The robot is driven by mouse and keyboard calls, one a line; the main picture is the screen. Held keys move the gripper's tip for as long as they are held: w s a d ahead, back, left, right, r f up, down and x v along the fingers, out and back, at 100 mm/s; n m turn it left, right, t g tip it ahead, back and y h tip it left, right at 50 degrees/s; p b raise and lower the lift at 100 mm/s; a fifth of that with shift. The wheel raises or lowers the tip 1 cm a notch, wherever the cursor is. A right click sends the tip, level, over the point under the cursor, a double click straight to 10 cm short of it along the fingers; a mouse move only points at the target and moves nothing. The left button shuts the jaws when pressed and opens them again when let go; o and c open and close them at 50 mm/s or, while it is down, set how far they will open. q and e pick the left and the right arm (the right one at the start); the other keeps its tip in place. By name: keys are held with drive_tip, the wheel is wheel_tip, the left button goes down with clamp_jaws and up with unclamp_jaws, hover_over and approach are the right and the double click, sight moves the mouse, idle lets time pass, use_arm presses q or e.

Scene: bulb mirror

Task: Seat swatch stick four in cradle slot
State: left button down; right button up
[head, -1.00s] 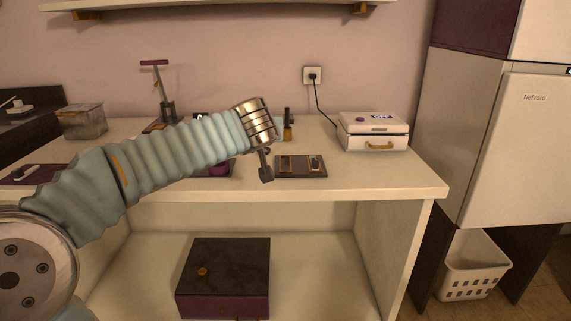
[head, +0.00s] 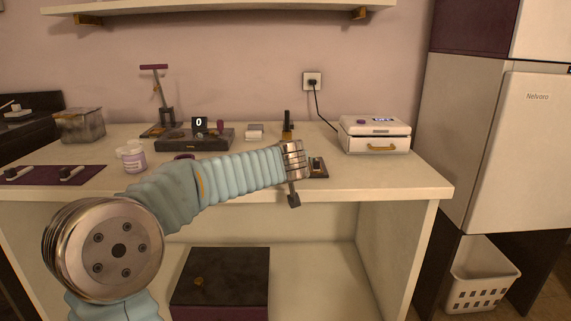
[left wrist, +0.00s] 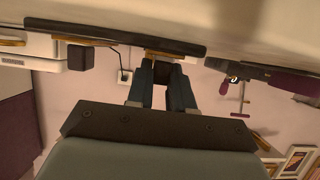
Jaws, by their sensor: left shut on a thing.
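The dark cradle tray (head: 320,170) lies near the counter's front edge, mostly hidden behind my left wrist in the head view. Its long dark edge (left wrist: 120,36), with brass strips, spans the top of the upside-down left wrist view. My left gripper (left wrist: 164,74) is shut on a small dark piece (left wrist: 166,70), seemingly the swatch stick, right by the tray. Its number cannot be read, and I cannot tell whether it is in a slot. A dark block (left wrist: 81,57) stands on the tray apart from the fingers. My right gripper is not in view.
A white case (head: 374,136) stands at the right of the counter. A dark device with a "0" display (head: 195,138) is behind the arm. A purple mat (head: 50,175) and white jars (head: 133,160) are at left. The front right counter is clear.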

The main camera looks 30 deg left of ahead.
use_arm(q)
drive_tip(key=shift+f, duration=0.25)
drive_tip(key=c, duration=1)
unclamp_jaws()
drive_tip(key=shift+s+f, duration=0.1)
drive_tip(key=shift+d, duration=0.1)
drive_tip(key=shift+d+r, duration=0.25)
drive_tip(key=shift+r, duration=0.1)
drive_tip(key=p+v, duration=0.2)
drive_tip(key=v, duration=0.9)
drive_tip(key=shift+s+r, duration=0.2)
drive_tip(key=shift+s, duration=0.1)
